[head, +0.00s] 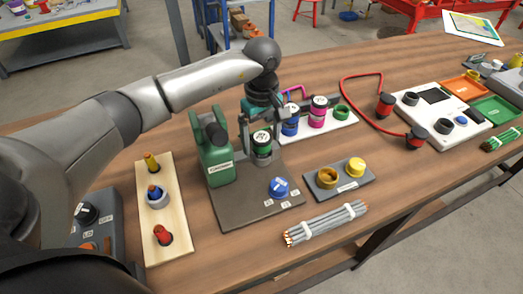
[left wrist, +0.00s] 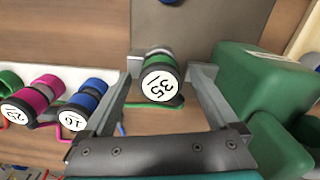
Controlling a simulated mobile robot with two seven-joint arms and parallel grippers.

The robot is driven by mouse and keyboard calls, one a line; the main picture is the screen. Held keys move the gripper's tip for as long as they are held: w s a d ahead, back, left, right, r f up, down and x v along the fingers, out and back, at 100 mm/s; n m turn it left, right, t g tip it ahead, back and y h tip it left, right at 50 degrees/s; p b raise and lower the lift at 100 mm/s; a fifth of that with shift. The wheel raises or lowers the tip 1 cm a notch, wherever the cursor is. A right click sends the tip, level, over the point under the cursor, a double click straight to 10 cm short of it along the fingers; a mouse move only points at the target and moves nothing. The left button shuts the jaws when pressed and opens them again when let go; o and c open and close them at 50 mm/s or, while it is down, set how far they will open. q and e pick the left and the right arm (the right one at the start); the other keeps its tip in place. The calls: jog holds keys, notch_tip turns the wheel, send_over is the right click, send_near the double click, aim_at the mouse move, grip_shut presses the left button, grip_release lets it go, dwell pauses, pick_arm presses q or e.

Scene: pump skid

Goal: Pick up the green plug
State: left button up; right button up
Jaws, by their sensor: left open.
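The green plug (head: 262,146) is a dark cylinder with green bands and a white numbered end face. It stands upright on the brown base plate, just right of the green pump body. It also shows in the left wrist view (left wrist: 160,78), with a short green wire beside it. My left gripper (head: 259,130) is over it, pointing down and open. In the left wrist view the left gripper's fingers (left wrist: 168,72) lie on either side of the plug, with gaps that look small; contact cannot be told. My right gripper is not in view.
The green pump body (head: 217,160) stands close beside the left gripper. A white tray (head: 336,127) with blue and magenta plugs and a green ring is behind it. A blue-capped part (head: 278,188) sits on the base plate (head: 238,212). A grey cable bundle (head: 325,223) lies in front.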

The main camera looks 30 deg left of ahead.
pick_arm(q)
notch_tip(320, 180, down, 2)
jog(key=shift+f, duration=0.2)
jog(key=shift+r, duration=0.1)
grip_shut()
dwell(0.6)
